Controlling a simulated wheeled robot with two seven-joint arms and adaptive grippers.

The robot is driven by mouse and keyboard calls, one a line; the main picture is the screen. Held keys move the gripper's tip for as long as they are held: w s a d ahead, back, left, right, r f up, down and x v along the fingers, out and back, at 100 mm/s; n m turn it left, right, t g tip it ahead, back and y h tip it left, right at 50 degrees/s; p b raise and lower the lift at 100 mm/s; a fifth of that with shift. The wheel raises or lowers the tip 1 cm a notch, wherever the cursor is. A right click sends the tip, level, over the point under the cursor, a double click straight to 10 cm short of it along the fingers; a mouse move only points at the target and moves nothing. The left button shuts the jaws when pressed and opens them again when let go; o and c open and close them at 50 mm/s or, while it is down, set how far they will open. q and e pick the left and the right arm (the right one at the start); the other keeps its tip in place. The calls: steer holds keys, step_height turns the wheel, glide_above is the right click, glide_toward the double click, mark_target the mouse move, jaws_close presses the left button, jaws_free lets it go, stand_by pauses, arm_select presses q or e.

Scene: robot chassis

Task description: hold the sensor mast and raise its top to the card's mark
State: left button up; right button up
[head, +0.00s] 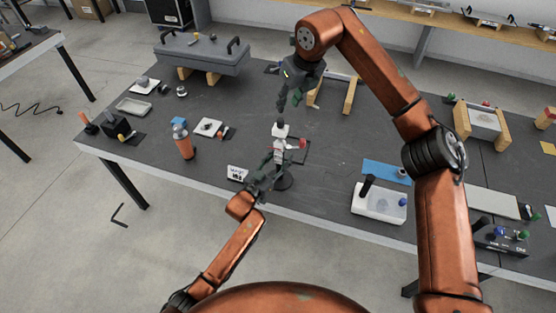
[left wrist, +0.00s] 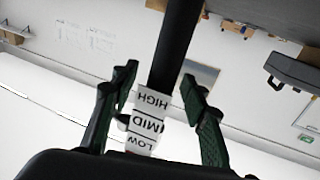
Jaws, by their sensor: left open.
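My right gripper (head: 290,98) appears open and empty, above and behind the mast.
An orange bottle (head: 183,141) and a white pad (head: 208,127) are left of the mast. A wooden-legged frame (head: 335,92) is behind. Dark tabletop is clear between mast and bin.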

arm_select(q)
steer(key=shift+c, duration=0.5)
jaws_close()
stand_by(1.1)
